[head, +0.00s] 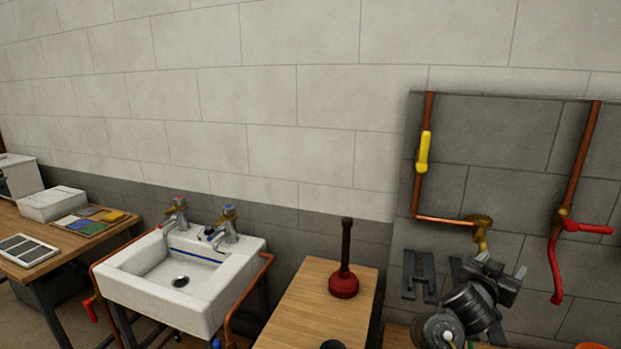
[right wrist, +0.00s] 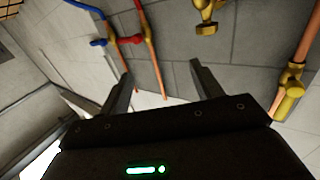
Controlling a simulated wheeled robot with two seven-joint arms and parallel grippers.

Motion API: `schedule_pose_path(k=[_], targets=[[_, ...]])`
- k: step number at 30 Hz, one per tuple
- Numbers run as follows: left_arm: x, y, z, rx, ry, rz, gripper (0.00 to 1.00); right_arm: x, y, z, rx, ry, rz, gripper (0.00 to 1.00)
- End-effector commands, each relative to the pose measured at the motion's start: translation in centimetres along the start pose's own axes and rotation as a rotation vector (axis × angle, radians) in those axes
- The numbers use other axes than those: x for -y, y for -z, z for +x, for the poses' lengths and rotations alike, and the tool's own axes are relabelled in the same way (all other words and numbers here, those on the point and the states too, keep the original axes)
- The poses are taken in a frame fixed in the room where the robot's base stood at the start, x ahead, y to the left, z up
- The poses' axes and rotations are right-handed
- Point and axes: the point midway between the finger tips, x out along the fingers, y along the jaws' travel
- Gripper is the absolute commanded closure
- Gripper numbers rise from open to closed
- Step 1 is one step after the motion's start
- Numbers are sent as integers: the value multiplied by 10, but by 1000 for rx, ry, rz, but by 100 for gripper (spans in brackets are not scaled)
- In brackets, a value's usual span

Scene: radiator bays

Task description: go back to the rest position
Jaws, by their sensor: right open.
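My right gripper (head: 502,265) is raised at the lower right of the head view, in front of the dark tiled wall panel. My left gripper is not in view.
A brass fitting (head: 478,222) on a copper pipe (head: 419,190) with a yellow handle (head: 423,152) is close behind the right gripper. Red valve levers (head: 588,228) are to its right. A plunger (head: 343,285) stands on a wooden bench (head: 305,310); a white sink (head: 215,292) is further left.

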Motion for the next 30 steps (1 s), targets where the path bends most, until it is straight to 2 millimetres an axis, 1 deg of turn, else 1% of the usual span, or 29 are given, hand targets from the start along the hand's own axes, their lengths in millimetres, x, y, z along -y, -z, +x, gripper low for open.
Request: schedule_pose_path(k=[1, 5, 8, 11, 14, 17, 20, 21, 23, 24, 27, 30], targets=[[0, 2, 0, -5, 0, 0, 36, 0, -9, -2, 13, 23, -6, 35], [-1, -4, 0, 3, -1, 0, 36, -2, -28, -8, 45, 85, -19, 35], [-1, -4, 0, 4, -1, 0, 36, 0, -46, -17, 78, 147, -32, 35], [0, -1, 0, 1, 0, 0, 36, 4, -69, -30, 123, 226, -50, 35], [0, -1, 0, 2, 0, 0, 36, 8, -98, -50, 187, 320, -76, 35], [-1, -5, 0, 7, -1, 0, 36, 8, -130, -77, 266, 422, -110, 35], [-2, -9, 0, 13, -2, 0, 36, 2, -168, -115, 373, 532, -159, 35], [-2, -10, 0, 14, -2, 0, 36, -3, -184, -134, 426, 580, -185, 35], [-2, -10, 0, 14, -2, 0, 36, -16, -210, -168, 517, 653, -234, 35], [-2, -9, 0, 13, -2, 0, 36, -26, -226, -192, 580, 697, -270, 35], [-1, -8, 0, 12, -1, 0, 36, -54, -255, -242, 716, 774, -355, 35], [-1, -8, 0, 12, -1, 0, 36, -80, -272, -280, 816, 819, -429, 35]])
